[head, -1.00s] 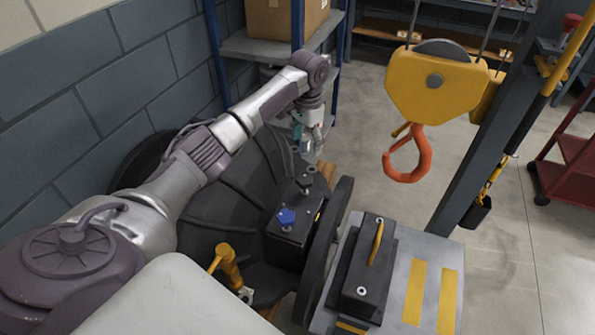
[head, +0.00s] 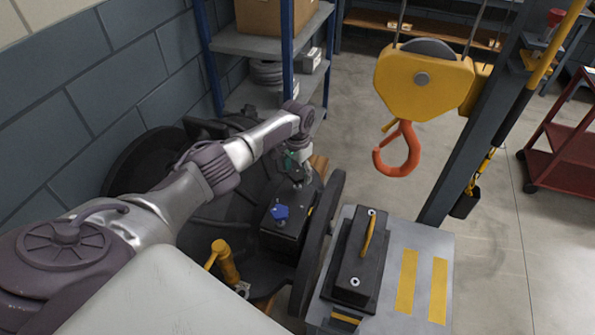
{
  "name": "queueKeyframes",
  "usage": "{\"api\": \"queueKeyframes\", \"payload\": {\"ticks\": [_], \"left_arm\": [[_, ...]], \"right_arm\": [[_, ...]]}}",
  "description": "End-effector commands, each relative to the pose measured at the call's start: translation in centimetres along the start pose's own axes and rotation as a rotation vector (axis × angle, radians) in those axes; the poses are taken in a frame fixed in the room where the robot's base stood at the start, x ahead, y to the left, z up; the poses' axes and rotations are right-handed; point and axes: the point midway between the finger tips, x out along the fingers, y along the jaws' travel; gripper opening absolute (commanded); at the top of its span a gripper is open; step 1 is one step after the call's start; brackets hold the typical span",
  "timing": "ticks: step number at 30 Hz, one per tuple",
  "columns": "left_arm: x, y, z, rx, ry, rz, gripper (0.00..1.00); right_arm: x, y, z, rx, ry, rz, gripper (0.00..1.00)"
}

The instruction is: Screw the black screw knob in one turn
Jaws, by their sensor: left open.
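My left arm reaches in from the left, over the dark split casing (head: 215,212). My left gripper (head: 299,176) points down at the far end of a black box (head: 284,238) in the casing. It is open and low over the place of the black screw knob. The knob is small and mostly hidden by the fingers, so I cannot tell whether they touch it. My right gripper is not in view.
A yellow hoist block (head: 423,82) with an orange hook (head: 402,150) hangs right of my arm. A second black box with a yellow handle (head: 367,238) sits on a grey stand (head: 425,248). Shelves and a wall bound the left.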

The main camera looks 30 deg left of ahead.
Motion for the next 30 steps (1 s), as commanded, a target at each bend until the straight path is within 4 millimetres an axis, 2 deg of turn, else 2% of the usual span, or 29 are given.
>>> {"api": "queueKeyframes", "payload": {"ticks": [10,18,21,30], "left_arm": [[0.32,-0.03,-0.01,0.000,0.000,0.000,0.75],[0.30,-0.04,-0.01,0.000,0.000,-0.001,0.30],[0.29,-0.04,-0.01,0.000,0.000,-0.001,0.16],[0.34,-0.04,-0.02,0.042,0.001,-0.001,0.16]], "right_arm": [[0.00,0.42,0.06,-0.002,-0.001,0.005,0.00],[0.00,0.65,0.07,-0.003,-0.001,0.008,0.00],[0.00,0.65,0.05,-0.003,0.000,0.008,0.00],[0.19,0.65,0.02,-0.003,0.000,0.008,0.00]]}}
